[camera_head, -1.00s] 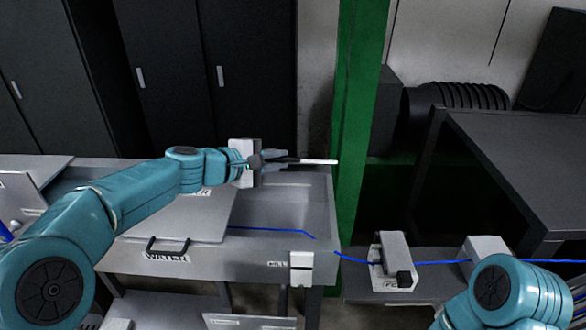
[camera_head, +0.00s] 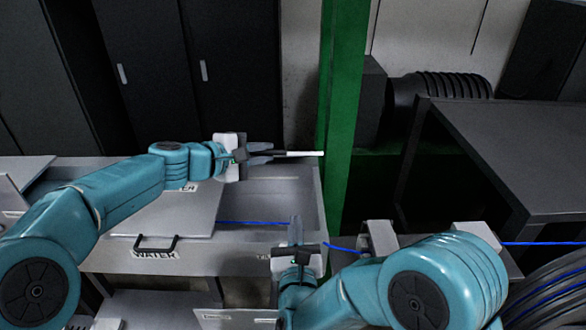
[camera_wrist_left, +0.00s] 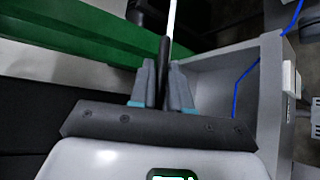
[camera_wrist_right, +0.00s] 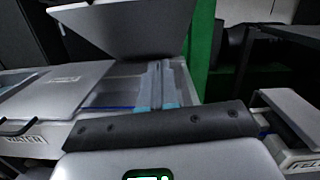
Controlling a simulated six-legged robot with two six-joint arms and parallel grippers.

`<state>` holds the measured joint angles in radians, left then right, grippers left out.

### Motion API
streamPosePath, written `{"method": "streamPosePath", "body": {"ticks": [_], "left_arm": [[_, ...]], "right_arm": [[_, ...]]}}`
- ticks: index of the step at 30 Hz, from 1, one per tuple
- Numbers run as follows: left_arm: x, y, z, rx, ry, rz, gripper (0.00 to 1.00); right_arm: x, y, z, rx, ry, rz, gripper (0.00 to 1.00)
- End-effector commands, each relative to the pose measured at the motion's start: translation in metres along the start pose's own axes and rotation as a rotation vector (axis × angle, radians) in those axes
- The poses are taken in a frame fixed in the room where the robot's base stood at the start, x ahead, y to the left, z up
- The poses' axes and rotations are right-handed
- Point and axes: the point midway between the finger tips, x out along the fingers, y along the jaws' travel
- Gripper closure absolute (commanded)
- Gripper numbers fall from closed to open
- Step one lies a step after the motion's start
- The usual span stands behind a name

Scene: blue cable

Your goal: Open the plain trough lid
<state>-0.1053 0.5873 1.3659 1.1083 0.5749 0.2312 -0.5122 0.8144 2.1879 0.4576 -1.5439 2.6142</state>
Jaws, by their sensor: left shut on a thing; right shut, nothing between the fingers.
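My left gripper (camera_head: 262,153) is shut on a dark handle-like bar (camera_wrist_left: 165,68) above the trough's far side. A thin pale strip (camera_head: 303,153) extends right from it, and shows beyond the fingers in the left wrist view (camera_wrist_left: 172,15). The right wrist view shows a raised, tilted grey panel (camera_wrist_right: 125,25) over the trough, apparently the plain lid seen broadside. The plain trough (camera_head: 272,185) is uncovered beneath, with a blue cable (camera_head: 250,222) inside. My right gripper (camera_head: 296,230) is shut and empty, upright at the trough's front wall; its fingers (camera_wrist_right: 157,85) overlap the opening.
A flat lid marked WATER (camera_head: 165,215) lies closed to the left, with a black handle (camera_head: 156,243). A green post (camera_head: 340,110) stands right behind the trough. A dark table (camera_head: 500,150) and coiled hose (camera_head: 545,295) are at right.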

Motion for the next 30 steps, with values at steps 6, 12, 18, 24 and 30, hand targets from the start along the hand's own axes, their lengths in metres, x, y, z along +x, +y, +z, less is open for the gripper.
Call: {"method": "streamPosePath", "body": {"ticks": [6, 12, 18, 24, 30], "left_arm": [[0.0, 0.001, 0.0, 0.0, 0.001, 0.002, 1.0], [0.0, 0.001, 0.0, 0.0, 0.001, 0.002, 1.0], [0.0, 0.001, 0.0, 0.001, 0.001, 0.002, 1.0], [0.0, 0.001, 0.0, 0.0, 0.001, 0.002, 1.0], [0.0, 0.001, 0.0, 0.0, 0.001, 0.001, 1.0]], "right_arm": [[0.006, 0.002, 0.018, 0.117, -0.057, -0.021, 1.0], [0.04, 0.0, 0.02, 0.117, -0.057, -0.024, 1.0], [0.084, -0.001, 0.022, 0.115, -0.057, -0.023, 1.0], [0.113, -0.003, 0.038, 0.113, -0.057, -0.02, 1.0], [0.124, -0.004, 0.05, 0.111, -0.054, -0.019, 1.0]]}}
